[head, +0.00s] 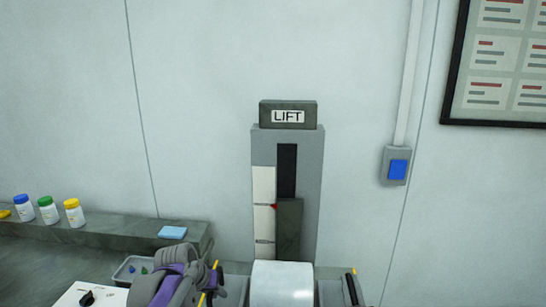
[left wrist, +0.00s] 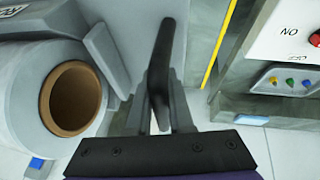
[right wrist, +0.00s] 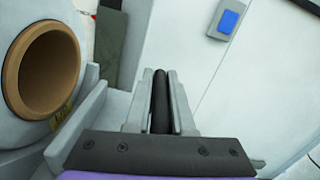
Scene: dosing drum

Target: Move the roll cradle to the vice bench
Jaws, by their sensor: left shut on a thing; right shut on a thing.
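The roll cradle (left wrist: 101,45) is a grey frame with upright side plates, carrying a large white roll (head: 282,285) with a brown core, seen end-on in both wrist views. My left gripper (left wrist: 160,108) is shut on a black bar handle (left wrist: 162,50) at one side of the cradle. My right gripper (right wrist: 160,88) is shut on a matching black handle (right wrist: 160,115) at the other side. In the head view only the roll's top and cradle edges show at the bottom; the cradle's underside is hidden. No vice is visible, so I cannot tell which surface is the vice bench.
A grey column labelled LIFT (head: 288,116) stands against the wall behind the roll. At left, a grey worktop carries several bottles (head: 47,210), a blue pad (head: 173,233) and a small tray (head: 128,270). A blue wall switch (head: 397,169) is at right.

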